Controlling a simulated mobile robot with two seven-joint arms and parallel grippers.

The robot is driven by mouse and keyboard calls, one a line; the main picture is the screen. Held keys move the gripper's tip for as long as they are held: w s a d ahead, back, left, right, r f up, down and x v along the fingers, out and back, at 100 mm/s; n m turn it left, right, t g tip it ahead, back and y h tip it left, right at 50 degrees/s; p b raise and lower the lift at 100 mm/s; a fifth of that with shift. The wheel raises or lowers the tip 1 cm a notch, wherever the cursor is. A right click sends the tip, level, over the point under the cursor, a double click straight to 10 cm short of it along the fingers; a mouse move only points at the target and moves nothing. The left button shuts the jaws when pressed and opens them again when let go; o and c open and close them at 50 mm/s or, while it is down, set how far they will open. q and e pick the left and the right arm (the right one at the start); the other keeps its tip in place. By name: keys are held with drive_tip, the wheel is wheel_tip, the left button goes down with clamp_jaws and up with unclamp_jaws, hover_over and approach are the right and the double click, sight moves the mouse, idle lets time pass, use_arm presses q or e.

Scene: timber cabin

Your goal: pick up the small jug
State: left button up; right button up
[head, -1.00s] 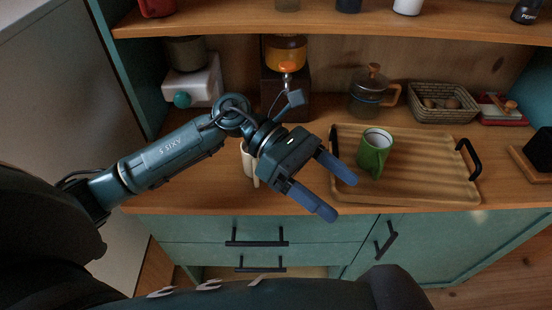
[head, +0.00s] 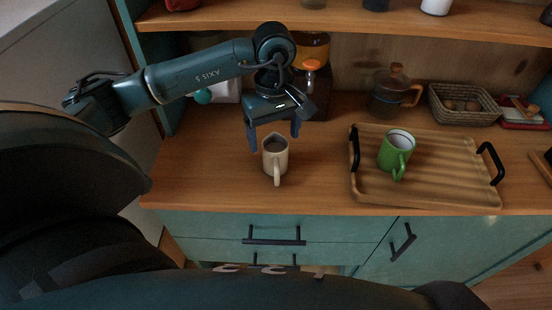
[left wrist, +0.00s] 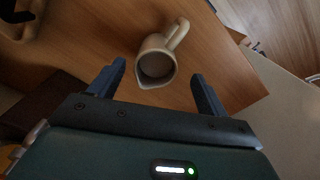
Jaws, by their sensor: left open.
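The small jug (head: 275,157) is cream-coloured with a spout and a handle. It stands upright on the wooden counter, left of the tray, with its handle toward the front edge. In the left wrist view the jug (left wrist: 156,64) lies just beyond the fingertips, between their lines. My left gripper (head: 275,142) is open and empty, its fingers pointing down behind and above the jug; it also shows in the left wrist view (left wrist: 158,82). I cannot tell whether a finger touches the jug. My right gripper is not in view.
A wooden tray (head: 440,186) with black handles holds a green mug (head: 396,152) to the right. A glass pot (head: 390,97) and a wicker basket (head: 462,113) stand behind. A shelf (head: 350,25) runs above. Counter left of the jug is clear.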

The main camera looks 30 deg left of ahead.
sight(277, 154)
use_arm(q)
drive_tip(key=shift+d+f+p, duration=0.2)
drive_tip(key=shift+f+p, duration=0.15)
drive_tip(key=shift+f, duration=1.15)
drive_tip(key=shift+d+f+p, duration=0.15)
drive_tip(key=shift+f+p, duration=0.2)
drive_tip(key=shift+f, duration=1.1)
drive_tip(key=c, duration=1.2)
drive_tip(key=shift+w+r, duration=0.1)
drive_tip(key=shift+c, duration=0.2)
drive_tip(key=shift+r, duration=0.2)
